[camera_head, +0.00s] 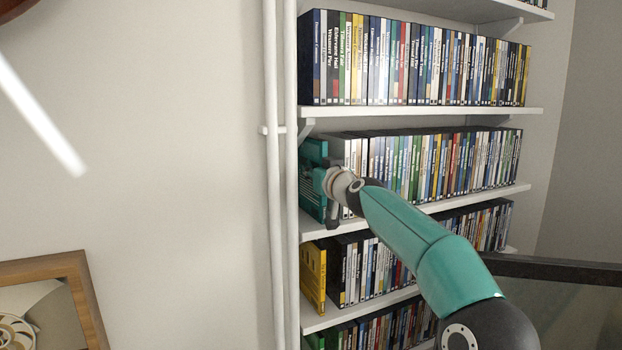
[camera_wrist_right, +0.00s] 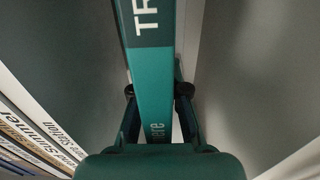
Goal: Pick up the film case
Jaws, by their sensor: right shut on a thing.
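A teal film case (camera_wrist_right: 152,70) with white lettering on its spine runs up the middle of the right wrist view. My right gripper (camera_wrist_right: 157,92) is shut on it, with one finger on each side of the spine. In the head view the teal case (camera_head: 314,152) stands at the left end of the middle shelf, partly hidden by my right gripper (camera_head: 326,190) and wrist. Whether the case touches the shelf is hidden. My left gripper is not in view.
White shelves (camera_head: 440,208) hold tight rows of film cases (camera_head: 420,165). A yellow case (camera_head: 313,272) stands at the left end of the shelf below. White vertical pipes (camera_head: 282,200) run beside the shelves. A framed picture (camera_head: 85,290) is at lower left.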

